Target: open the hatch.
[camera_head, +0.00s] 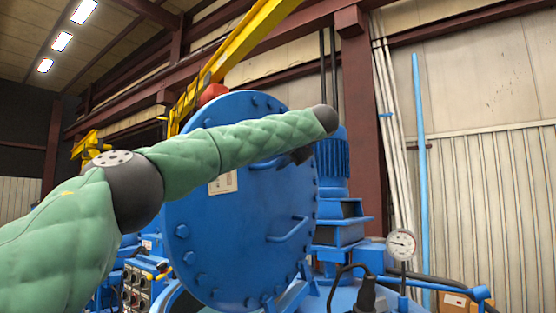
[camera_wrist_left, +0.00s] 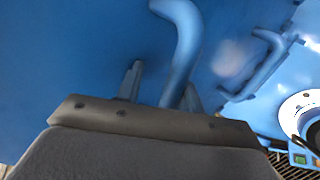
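The hatch (camera_head: 250,215) is a large blue round lid with bolts along its rim, standing steeply upright in the head view. Its blue surface (camera_wrist_left: 70,50) fills most of the left wrist view. A blue bar handle (camera_head: 290,230) sits low on its face. My left arm crosses in front of the hatch, and its gripper is mostly hidden behind the wrist there. In the left wrist view my left gripper (camera_wrist_left: 163,82) has its fingers apart. A blue curved handle (camera_wrist_left: 183,45) reaches between them, nearer the right finger, with a gap to the left one. A second handle (camera_wrist_left: 262,65) lies to the right. My right gripper is out of view.
A pressure gauge (camera_head: 401,245) and blue pipes stand right of the hatch. A blue motor (camera_head: 332,165) rises behind it. A control box (camera_head: 137,285) with buttons is at lower left. A yellow crane beam (camera_head: 240,45) runs overhead.

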